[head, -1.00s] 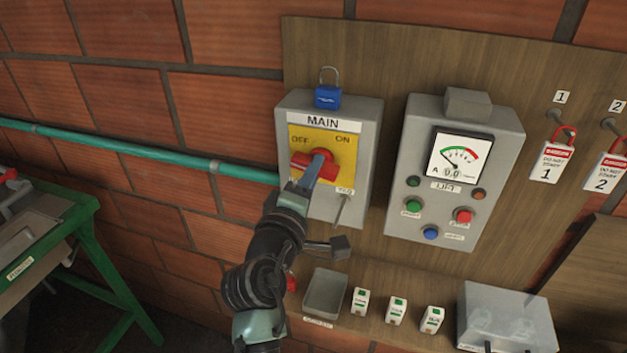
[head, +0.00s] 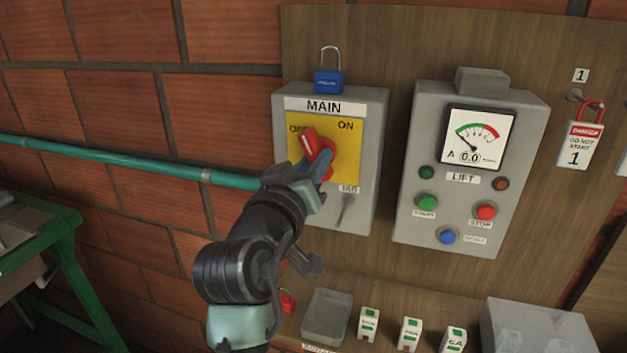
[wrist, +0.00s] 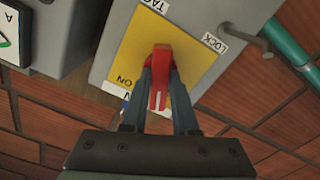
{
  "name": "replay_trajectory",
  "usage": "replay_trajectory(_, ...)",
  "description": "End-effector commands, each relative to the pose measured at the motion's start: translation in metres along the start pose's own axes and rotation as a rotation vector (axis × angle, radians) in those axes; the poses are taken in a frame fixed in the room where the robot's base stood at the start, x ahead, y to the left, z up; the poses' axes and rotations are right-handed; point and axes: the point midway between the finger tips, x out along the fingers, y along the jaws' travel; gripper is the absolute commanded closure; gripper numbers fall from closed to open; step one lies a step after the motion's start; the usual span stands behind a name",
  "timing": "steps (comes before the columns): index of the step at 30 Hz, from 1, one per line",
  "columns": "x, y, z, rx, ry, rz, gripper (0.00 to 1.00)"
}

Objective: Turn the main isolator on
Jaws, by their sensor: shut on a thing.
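The main isolator is a grey box (head: 369,132) with a yellow plate (head: 348,150) marked OFF at left and ON at right. In the wrist view the two fingers of my gripper (wrist: 159,90) lie one on each side of the red handle (wrist: 160,58). A blue padlock (head: 328,82) with its shackle up sits on top of the box.
The lift panel (head: 403,225) with gauge and buttons is close on the right. A grey tray (head: 326,316) and several small breakers sit below. A green pipe (head: 150,168) runs in from the left.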

Motion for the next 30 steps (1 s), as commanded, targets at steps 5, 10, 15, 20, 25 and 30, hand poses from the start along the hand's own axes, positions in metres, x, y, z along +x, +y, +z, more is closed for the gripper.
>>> replay_trajectory(5, -0.0002, -0.0025, 0.0037, 0.158, 0.000, -0.001, 1.00)
replay_trajectory(10, 0.0000, -0.0016, 0.0033, 0.280, -0.001, 0.000, 1.00)
replay_trajectory(15, -0.0001, -0.0018, 0.0022, 0.368, -0.001, -0.002, 1.00)
replay_trajectory(20, 0.0001, -0.0010, 0.0018, 0.419, -0.002, -0.001, 1.00)
replay_trajectory(25, 0.0002, -0.0007, 0.0015, 0.445, -0.003, -0.001, 1.00)
replay_trajectory(30, 0.0002, -0.0005, 0.0012, 0.452, -0.004, -0.001, 1.00)
